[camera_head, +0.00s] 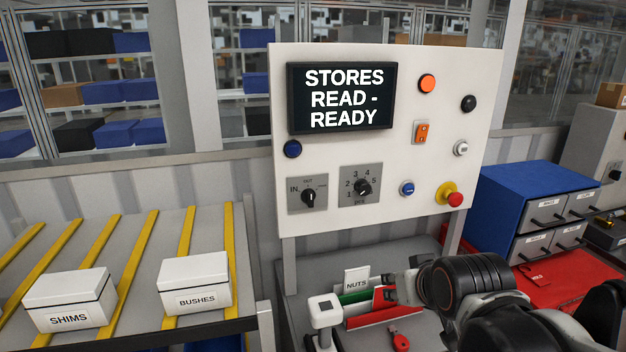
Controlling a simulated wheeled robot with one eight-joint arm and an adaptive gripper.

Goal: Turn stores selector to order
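A white control panel (400,200) stands upright in the middle. Its screen (342,97) reads "STORES READ - READY". Below the screen are two grey plates with black rotary knobs. The left knob (308,196) has a label "IN" on its left and small marks above it that are hard to read. The right knob (362,187) is ringed by numbers from 1 to 5, with a small unclear label below; I cannot tell its exact setting. My gripper (392,289) is low at the right of centre, below the panel and apart from both knobs. Its fingers are too small to judge.
White boxes "SHIMS" (69,300) and "BUSHES" (195,283) sit on the left rack. A "NUTS" card (356,280) stands near my gripper. A blue drawer cabinet (530,193) is right.

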